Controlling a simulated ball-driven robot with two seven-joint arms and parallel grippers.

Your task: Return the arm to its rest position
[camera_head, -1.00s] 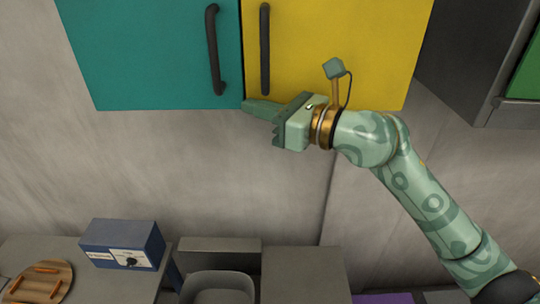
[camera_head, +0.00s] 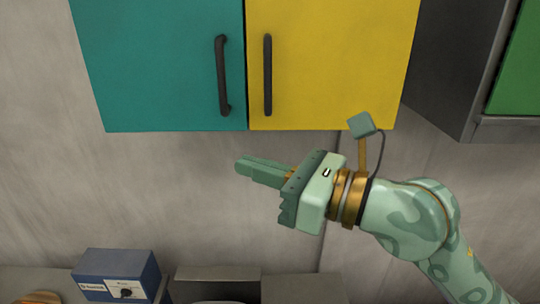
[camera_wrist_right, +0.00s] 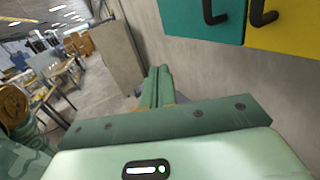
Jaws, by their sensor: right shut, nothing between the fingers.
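My right gripper (camera_head: 240,166) is shut and empty, in the middle of the head view. It is in front of the bare wall, below the wall cabinet, and points left. In the right wrist view its two fingers (camera_wrist_right: 157,85) lie together with nothing between them. My right arm comes in from the lower right. My left gripper is in neither view.
A teal cabinet door (camera_head: 165,65) and a yellow cabinet door (camera_head: 335,65), each with a dark handle, are above the gripper. A green-fronted dark cabinet (camera_head: 455,70) is at right. A blue box (camera_head: 117,274) stands on the counter below. The wall left of the gripper is clear.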

